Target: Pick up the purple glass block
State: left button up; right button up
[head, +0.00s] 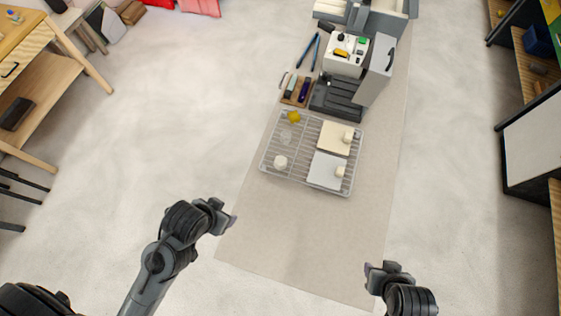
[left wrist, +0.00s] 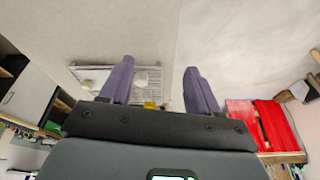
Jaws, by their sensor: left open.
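A dark purple block (head: 304,91), which looks like the purple glass block, sits in a small wooden tray (head: 283,101) near the top middle of the head view. A pale greenish block (head: 291,86) lies to its left in the same tray. My left gripper (head: 229,217) is open and empty, well below and left of the tray in the head view. Its two purple fingers stand apart in the left wrist view (left wrist: 160,78), where I cannot make out the purple block. My right gripper (head: 370,271) is at the lower right, far from the tray; its jaw opening is unclear.
A wire rack (head: 300,184) with pale boards (head: 326,171) and small white pieces stands between the grippers and the tray. A dark ribbed holder (head: 336,97) and a grey-white device (head: 379,68) stand right of the tray. The near part of the beige surface (head: 300,240) is clear.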

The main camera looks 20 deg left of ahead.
dwell(0.4)
pick_arm(q)
jog(key=o, duration=0.3)
jog(key=shift+a, duration=0.15)
jog(key=shift+s+f, duration=0.1)
